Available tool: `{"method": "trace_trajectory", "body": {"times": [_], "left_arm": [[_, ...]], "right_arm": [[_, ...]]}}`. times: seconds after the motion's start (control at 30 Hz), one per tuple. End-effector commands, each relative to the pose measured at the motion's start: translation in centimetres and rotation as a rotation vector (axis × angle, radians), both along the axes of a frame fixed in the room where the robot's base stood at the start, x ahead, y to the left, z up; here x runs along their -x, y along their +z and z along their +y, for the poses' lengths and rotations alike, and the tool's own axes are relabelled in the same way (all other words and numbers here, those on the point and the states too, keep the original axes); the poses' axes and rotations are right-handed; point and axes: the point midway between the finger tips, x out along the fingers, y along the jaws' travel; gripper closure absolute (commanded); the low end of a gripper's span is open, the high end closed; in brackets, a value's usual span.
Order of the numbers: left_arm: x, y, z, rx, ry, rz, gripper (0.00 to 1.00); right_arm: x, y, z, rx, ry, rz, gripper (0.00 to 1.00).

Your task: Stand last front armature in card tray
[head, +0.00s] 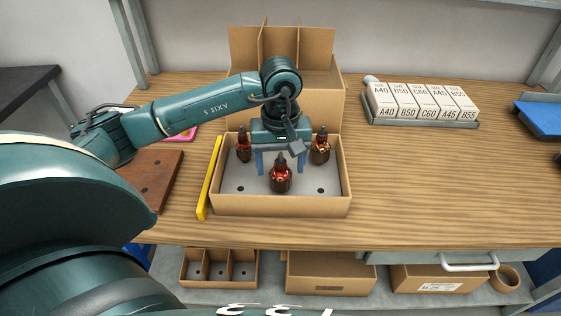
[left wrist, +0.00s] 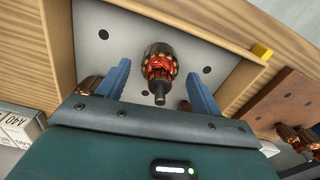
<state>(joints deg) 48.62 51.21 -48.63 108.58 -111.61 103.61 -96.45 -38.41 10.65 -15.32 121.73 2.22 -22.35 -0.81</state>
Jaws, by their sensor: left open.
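The card tray (head: 280,205) is an open cardboard box with a grey, holed insert on the table. A copper-and-black armature (head: 281,178) stands upright near the middle of its front part; it also shows in the left wrist view (left wrist: 158,66). My left gripper (head: 280,172) is open, with its blue fingers on either side of this armature and apart from it. The left wrist view shows gaps on both sides. Two more armatures stand farther back, one at left (head: 243,146) and one at right (head: 320,147). My right gripper is out of view.
A yellow strip (head: 209,178) lies left of the tray. A brown board (head: 152,178) is farther left, with several armatures (left wrist: 293,136) near it in the wrist view. A divided carton (head: 325,88) stands behind. Labelled white boxes (head: 423,101) sit right; the table between is clear.

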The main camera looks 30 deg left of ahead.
Motion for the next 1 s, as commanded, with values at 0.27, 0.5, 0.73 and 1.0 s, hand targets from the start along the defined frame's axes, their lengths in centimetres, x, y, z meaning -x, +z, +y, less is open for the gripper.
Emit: {"method": "trace_trajectory", "body": {"times": [0.27,0.5,0.73,1.0], "left_arm": [[0.0,1.9,0.0,0.001,-0.001,-0.001,0.35],[0.0,3.3,0.0,-0.001,0.000,-0.002,0.35],[0.0,4.7,0.0,-0.001,0.000,-0.001,0.35],[0.0,6.3,0.0,0.000,0.000,-0.002,0.35]], "right_arm": [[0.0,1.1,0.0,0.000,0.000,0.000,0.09],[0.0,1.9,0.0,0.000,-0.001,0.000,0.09],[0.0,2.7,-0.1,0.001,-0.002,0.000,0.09],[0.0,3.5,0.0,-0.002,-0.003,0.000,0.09]]}}
